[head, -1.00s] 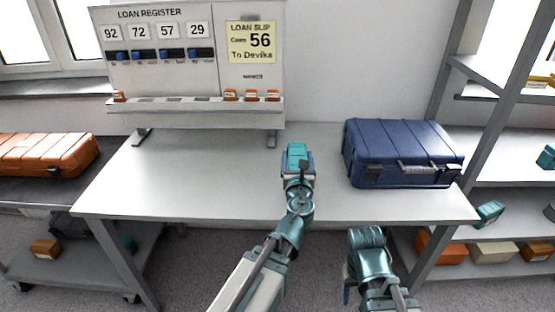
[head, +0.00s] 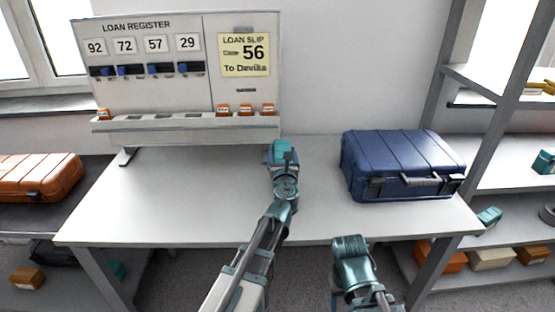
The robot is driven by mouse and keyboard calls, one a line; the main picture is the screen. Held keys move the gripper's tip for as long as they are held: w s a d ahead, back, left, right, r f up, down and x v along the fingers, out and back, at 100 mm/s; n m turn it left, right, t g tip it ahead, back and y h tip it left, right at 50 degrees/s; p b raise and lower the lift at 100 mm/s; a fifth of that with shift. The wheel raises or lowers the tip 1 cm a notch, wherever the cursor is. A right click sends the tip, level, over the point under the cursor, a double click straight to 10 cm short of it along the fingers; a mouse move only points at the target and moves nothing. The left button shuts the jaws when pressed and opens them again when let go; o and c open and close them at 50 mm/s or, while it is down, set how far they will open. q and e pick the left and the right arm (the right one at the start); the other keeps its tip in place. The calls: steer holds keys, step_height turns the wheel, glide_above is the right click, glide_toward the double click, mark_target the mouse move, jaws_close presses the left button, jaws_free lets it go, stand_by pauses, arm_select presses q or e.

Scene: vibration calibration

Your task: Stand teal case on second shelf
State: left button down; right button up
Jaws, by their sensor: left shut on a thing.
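My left gripper (head: 282,163) is over the middle of the white table and shut on a small bright teal case (head: 281,147). The gripper hides part of the case, and I cannot tell whether the case touches the table. My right gripper (head: 350,247) is low in front of the table's front edge; its fingers are hidden. The grey shelf rack (head: 510,178) stands at the right.
A large blue case (head: 400,160) takes up the table's right side. The loan register board (head: 165,85) stands at the back left. An orange case (head: 35,178) lies on a dark surface at the left. The table's left part is clear.

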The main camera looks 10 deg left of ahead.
arm_select(q)
steer(key=x, duration=0.2)
steer(key=shift+w+a+f, duration=0.15)
steer(key=shift+w+a, duration=0.05)
steer(key=shift+a, duration=0.1)
steer(key=f+b, duration=0.3)
steer(key=shift+s+a, duration=0.1)
steer(key=shift+a, duration=0.1)
steer(key=shift+d+f+b, duration=0.2)
steer(key=shift+f+b, duration=0.1)
steer(key=shift+b, duration=0.15)
steer(key=shift+a, duration=0.1)
arm_select(e)
steer(key=f, duration=0.3)
steer(key=shift+w+a+f, duration=0.25)
steer(key=shift+a+f, duration=0.05)
steer(key=shift+f, duration=0.1)
arm_select(q)
steer(key=shift+r, duration=0.1)
